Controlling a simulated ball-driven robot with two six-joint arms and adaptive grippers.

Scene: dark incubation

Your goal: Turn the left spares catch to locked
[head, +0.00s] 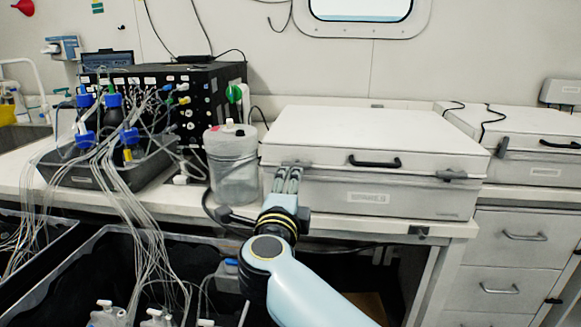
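The spares case (325,197) is a pale grey box with a closed lid on the bench, labelled SPARES. Its left catch (301,163) is a small grey piece at the lid seam, mostly hidden behind my gripper's fingertips, so its position cannot be read. My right gripper (289,169), on the pale blue arm rising from the bottom, has its fingertips at this catch. The fingers are close together; whether they grip or only touch the catch cannot be told. The right catch (452,175) sits at the front right of the seam. My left gripper is not in view.
A black handle (375,161) is on the lid front. Tubing (140,225) and a black instrument rack (205,100) fill the left. Another grey case (530,140) is at right, above drawers (520,260).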

